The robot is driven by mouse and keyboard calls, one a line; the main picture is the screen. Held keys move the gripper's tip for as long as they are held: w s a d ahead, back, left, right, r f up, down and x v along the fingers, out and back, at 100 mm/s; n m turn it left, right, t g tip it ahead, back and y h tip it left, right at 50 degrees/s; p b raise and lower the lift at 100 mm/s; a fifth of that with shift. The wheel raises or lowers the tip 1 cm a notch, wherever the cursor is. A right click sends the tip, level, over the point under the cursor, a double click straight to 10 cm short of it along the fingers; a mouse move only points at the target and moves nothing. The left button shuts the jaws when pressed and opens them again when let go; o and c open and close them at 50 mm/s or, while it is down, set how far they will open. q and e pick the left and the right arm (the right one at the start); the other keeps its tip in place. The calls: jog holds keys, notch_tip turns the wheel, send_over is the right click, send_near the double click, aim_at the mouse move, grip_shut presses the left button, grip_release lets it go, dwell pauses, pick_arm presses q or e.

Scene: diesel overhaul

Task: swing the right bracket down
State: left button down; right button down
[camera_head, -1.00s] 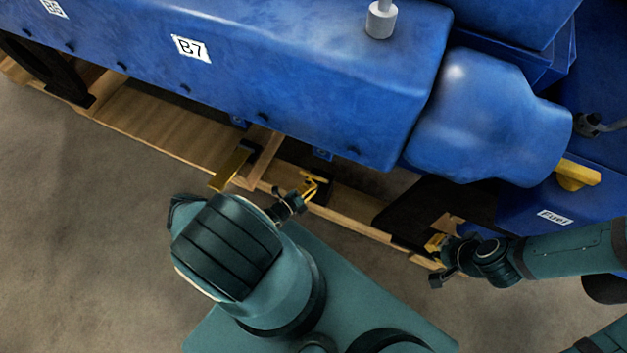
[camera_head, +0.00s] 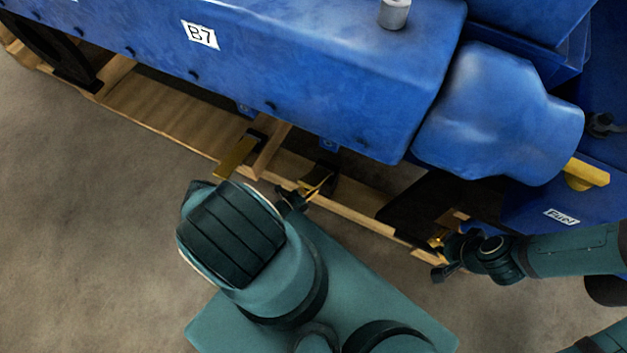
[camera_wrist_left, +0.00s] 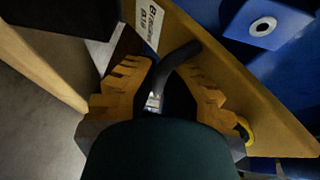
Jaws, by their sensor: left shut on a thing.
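The right bracket is a yellow plate (camera_wrist_left: 262,92) with a white label, large in the left wrist view. In the head view only a thin yellow sliver (camera_head: 319,187) shows beside the pallet, and I cannot tell plate from fingertip there. My left gripper (camera_head: 305,195) is at this spot. In the left wrist view its yellow fingers (camera_wrist_left: 160,90) are closed around a black curved handle (camera_wrist_left: 176,60) in front of the plate. My right gripper (camera_head: 438,243) is near the pallet edge at the right; its finger opening is too small to judge.
The blue engine (camera_head: 310,85) with a B7 label stands over a wooden pallet (camera_head: 165,118). Another yellow bracket (camera_head: 237,156) sticks out from the pallet at the left. A yellow part (camera_head: 586,173) is at the far right. The grey floor (camera_head: 90,220) at left is clear.

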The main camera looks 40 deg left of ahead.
pick_arm(q)
jog(key=c, duration=1)
grip_release()
jog(key=shift+r, duration=0.1)
jog(key=shift+s, duration=0.1)
jog(key=s, duration=0.4)
jog(key=s+a, duration=0.1)
jog(key=s, duration=0.3)
jog(key=s+r, duration=0.1)
jog(key=s, duration=0.2)
jog(key=shift+s+a, duration=0.4)
